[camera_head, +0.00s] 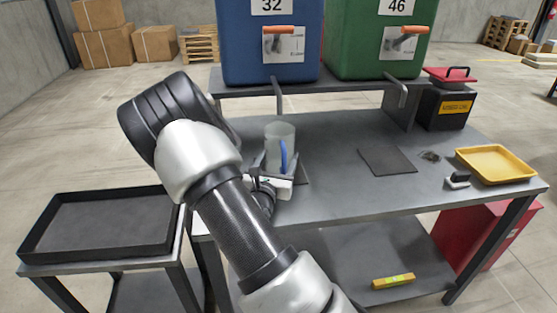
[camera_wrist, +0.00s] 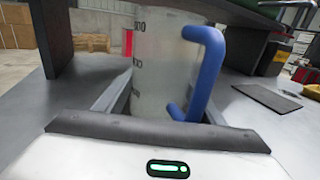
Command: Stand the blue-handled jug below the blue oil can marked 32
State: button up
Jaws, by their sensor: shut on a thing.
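The jug (camera_head: 279,146) is a clear, upright cylinder with a blue handle on its right side. It also shows close up in the wrist view (camera_wrist: 152,75), with scale marks and the blue handle (camera_wrist: 206,75). My gripper (camera_head: 277,167) is shut on the jug, with a finger on each side low on its body. The blue oil can marked 32 (camera_head: 270,50) stands on the raised shelf above and behind the jug. Its spout (camera_head: 278,95) hangs below the shelf edge, just behind the jug in the picture. I cannot tell whether the jug's base touches the bench.
A green can marked 46 (camera_head: 375,50) stands beside the blue one, with a dark mat (camera_head: 388,161) below it. The grey bench (camera_head: 340,195) also holds a yellow tray (camera_head: 497,163) and a black-and-red box (camera_head: 447,104). A black tray (camera_head: 100,224) is at left.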

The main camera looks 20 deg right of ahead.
jog(key=shift+f, duration=0.1)
jog(key=o, duration=1.1)
jog(key=shift+s+a, duration=0.2)
jog(key=p+v, duration=0.2)
jog(key=v, duration=0.9)
jog(key=shift+s+a, duration=0.1)
jog(key=shift+s, duration=0.2)
